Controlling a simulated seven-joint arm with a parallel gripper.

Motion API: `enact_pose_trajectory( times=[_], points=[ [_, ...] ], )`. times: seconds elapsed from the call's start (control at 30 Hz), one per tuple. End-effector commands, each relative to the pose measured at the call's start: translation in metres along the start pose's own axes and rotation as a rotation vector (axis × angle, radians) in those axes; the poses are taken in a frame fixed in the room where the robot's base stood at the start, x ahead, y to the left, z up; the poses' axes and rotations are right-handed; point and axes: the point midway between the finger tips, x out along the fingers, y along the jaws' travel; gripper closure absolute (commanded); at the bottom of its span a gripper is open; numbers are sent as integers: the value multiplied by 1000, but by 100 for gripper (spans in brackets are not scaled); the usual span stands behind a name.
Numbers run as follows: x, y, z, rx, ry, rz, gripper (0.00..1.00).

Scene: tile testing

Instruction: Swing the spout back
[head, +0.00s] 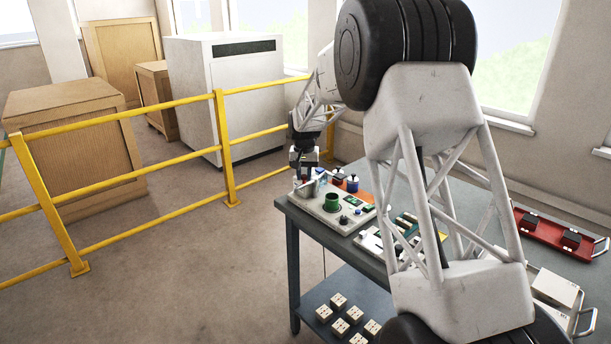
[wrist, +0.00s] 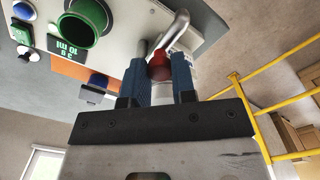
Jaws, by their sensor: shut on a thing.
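The spout (wrist: 172,32) is a bent silver tube on a white panel (wrist: 195,22), with a red tip (wrist: 160,67) at its end. In the wrist view my gripper (wrist: 160,72) has its two blue fingers on either side of the red tip and is shut on it. The spout's bend lies beyond the fingers, beside a green cup-like ring (wrist: 87,22). In the head view my gripper (head: 304,176) is low over the panel's far left corner, and the spout is small and partly hidden there. The green ring (head: 332,202) stands just to its right.
The panel lies on a grey table (head: 292,212) and also carries small knobs and displays. A red tray (head: 550,232) lies at the table's right. A yellow railing (head: 222,135) runs behind the table's left end. Several pale blocks (head: 340,327) lie on the lower shelf.

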Motion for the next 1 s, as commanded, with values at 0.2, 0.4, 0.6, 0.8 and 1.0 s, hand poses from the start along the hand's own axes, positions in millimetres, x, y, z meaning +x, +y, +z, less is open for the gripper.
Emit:
enact_pose_trajectory(
  times=[0.2, 0.4, 0.6, 0.8, 1.0],
  points=[
    [0, 0, -1, 7, 1, 0, 100],
    [0, 0, -1, 6, 1, 0, 58],
    [0, 0, 0, 6, 1, 0, 49],
    [-1, 0, 0, 6, 1, 0, 49],
    [-13, 0, -1, 6, 3, -1, 49]
  ],
)
